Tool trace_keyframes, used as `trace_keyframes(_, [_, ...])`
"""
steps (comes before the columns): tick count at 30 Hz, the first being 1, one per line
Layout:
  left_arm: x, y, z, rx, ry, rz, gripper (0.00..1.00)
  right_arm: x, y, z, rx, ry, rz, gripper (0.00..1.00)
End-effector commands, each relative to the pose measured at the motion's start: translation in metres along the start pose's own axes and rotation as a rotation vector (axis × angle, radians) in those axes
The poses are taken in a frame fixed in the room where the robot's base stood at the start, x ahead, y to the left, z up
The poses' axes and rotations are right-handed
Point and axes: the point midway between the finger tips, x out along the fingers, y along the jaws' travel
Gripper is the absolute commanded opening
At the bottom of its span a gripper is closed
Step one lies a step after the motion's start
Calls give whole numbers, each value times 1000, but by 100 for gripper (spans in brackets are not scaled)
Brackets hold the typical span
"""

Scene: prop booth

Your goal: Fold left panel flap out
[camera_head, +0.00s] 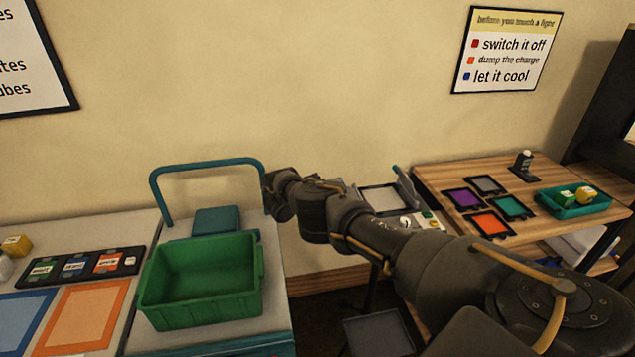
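A light panel (378,200) with a pale face stands between the two tables, partly covered by my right arm. A grey flap (407,187) stands tilted up at its right side. The panel's left edge and any left flap are hidden behind my arm or too small to make out. My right arm comes in from the lower right and reaches across the panel. Its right gripper (277,194) is at the far end, left of the panel, near the blue cart handle. Its fingers cannot be made out. My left gripper is not in view.
A green bin (202,282) sits on a cart with a teal handle (205,167). The wooden table (450,175) at right holds coloured filter frames (491,224) and a teal tray (574,204). Small knobs (428,216) sit by the panel. The wall is close behind.

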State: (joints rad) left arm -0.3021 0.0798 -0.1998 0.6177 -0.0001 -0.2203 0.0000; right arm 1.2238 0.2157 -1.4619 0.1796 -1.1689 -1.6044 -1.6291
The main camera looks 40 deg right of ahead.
Motion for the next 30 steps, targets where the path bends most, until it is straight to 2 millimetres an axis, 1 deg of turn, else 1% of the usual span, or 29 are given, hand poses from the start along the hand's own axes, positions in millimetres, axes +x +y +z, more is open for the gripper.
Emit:
trace_keyframes(1, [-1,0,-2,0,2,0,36,4,-3,-2,0,6,-13,0])
trace_keyframes(5, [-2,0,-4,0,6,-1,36,9,-2,-5,-4,13,-25,0])
trace_keyframes(16, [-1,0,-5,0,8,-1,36,10,-2,-6,-6,16,-27,0])
trace_keyframes(17, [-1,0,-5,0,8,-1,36,10,-2,-6,-7,16,-27,20])
trace_keyframes(21, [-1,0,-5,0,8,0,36,9,-1,-6,-7,15,-25,38])
trace_keyframes(22, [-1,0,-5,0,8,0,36,9,-1,-6,-8,14,-24,39])
trace_keyframes(30, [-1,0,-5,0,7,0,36,8,2,-6,-10,12,-20,39])
